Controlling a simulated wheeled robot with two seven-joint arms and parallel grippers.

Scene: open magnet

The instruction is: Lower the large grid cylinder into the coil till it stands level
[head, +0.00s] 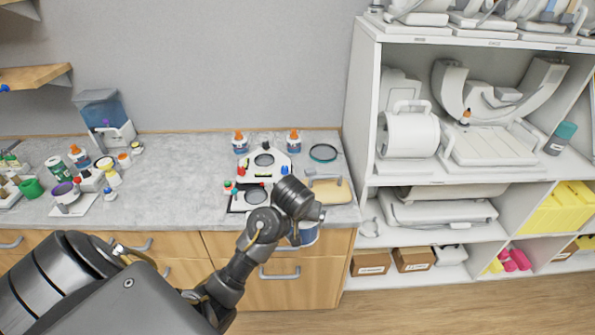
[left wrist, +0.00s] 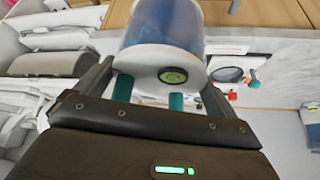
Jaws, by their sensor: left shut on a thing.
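The large grid cylinder (left wrist: 165,40) has a translucent blue body and a white end with a round green bubble level (left wrist: 173,75). My left gripper (left wrist: 149,94) is shut on it at the white end. In the head view the cylinder (head: 307,237) hangs in front of the counter's front edge, partly hidden by my left wrist; the gripper's fingers are hidden there. On the counter, up and left of it, stands a white frame (head: 282,172) with a dark round opening, which may be the coil. The cylinder is apart from it. My right gripper is not in view.
Two orange-capped bottles (head: 240,145) stand behind the white frame, and a teal-rimmed ring (head: 323,153) lies to its right. A tan block with a handle (head: 328,190) is near the counter's right edge. The middle of the counter (head: 180,175) is clear. White shelves (head: 358,120) rise at right.

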